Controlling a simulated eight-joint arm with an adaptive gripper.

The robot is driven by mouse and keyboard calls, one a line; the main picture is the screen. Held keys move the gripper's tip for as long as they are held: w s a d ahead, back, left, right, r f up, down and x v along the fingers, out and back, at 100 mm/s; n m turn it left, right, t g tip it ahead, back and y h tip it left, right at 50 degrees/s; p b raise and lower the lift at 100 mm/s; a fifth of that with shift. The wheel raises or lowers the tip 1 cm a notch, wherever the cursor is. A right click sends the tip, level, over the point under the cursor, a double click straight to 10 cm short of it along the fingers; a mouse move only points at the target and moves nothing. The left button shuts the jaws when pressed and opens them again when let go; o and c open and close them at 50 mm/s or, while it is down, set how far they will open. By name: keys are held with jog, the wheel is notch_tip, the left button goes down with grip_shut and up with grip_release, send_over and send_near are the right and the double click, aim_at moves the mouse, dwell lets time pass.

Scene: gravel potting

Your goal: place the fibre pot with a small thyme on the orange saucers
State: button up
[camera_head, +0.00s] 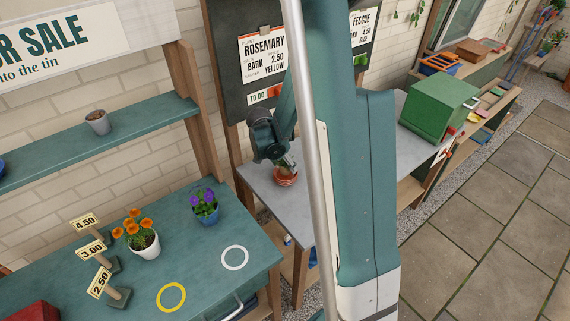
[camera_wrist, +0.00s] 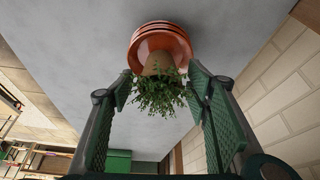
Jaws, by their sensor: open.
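A stack of orange saucers (camera_wrist: 160,34) sits on the grey bench; it also shows in the head view (camera_head: 286,180). The brown fibre pot (camera_wrist: 159,64) with the small thyme (camera_wrist: 158,93) appears to stand on the top saucer. In the head view the pot is small and partly hidden by my gripper (camera_head: 287,163). In the wrist view my gripper (camera_wrist: 172,95) is open, with its green fingers apart on either side of the thyme and none visibly touching the pot.
A rosemary sign (camera_head: 264,56) hangs on the dark board behind the bench. The grey bench top (camera_head: 262,192) is clear around the saucers. A green box (camera_head: 438,108) stands further right. The teal table at left holds flowers (camera_head: 145,245), price signs, and yellow and white rings.

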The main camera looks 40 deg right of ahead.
jog(key=shift+r, duration=0.15)
jog(key=p+v, duration=0.1)
jog(key=v, duration=1.1)
jog(key=shift+r, duration=0.15)
dwell(0.7)
jog(key=s+a+r+n+t+y, duration=0.25)
jog(key=s+a+r+n, duration=0.55)
jog(key=a+r, duration=0.45)
jog(key=s+a+r+n+t+y, duration=0.2)
jog(key=s+a+r+n+t, duration=0.2)
jog(key=s+a+n, duration=0.4)
jog(key=shift+s+a+r, duration=0.4)
jog(key=shift+s+a, duration=1.45)
jog(key=shift+s, duration=0.35)
jog(key=shift+f, duration=0.1)
